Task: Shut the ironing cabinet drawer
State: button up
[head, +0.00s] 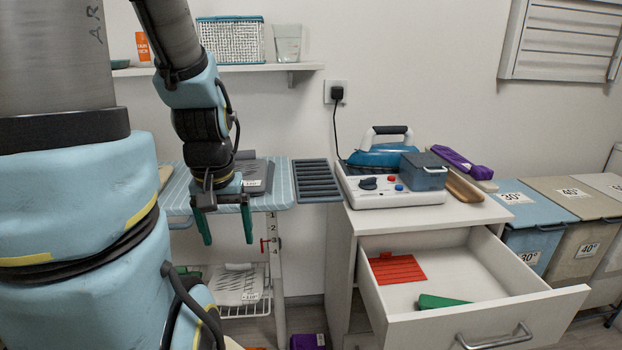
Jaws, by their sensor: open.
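The white ironing cabinet (334,262) stands right of centre in the head view. Its drawer (452,328) is pulled well out toward the front right. The drawer has a grey metal bar handle (496,341) on its front, near the bottom edge of the picture. A red ribbed piece (397,269) and a green piece (441,301) lie inside the drawer. My gripper (226,228) hangs with its green-tipped fingers down, left of the cabinet and in front of the ironing board. It is open and empty, well apart from the drawer.
A blue iron on a white station (395,192), a dark lidded box (424,171) and a purple item (454,158) sit on the cabinet top. The ironing board (278,184) is left of it. Laundry bins (537,235) stand close on the right. A purple object (308,341) lies low by the cabinet.

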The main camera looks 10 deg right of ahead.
aim_at(514, 308)
jog(key=i+z, duration=0.1)
jog(key=z, duration=0.25)
jog(key=i+j+z, duration=0.15)
jog(key=z, duration=0.2)
jog(key=i+j+z, duration=0.1)
jog(key=z, duration=0.3)
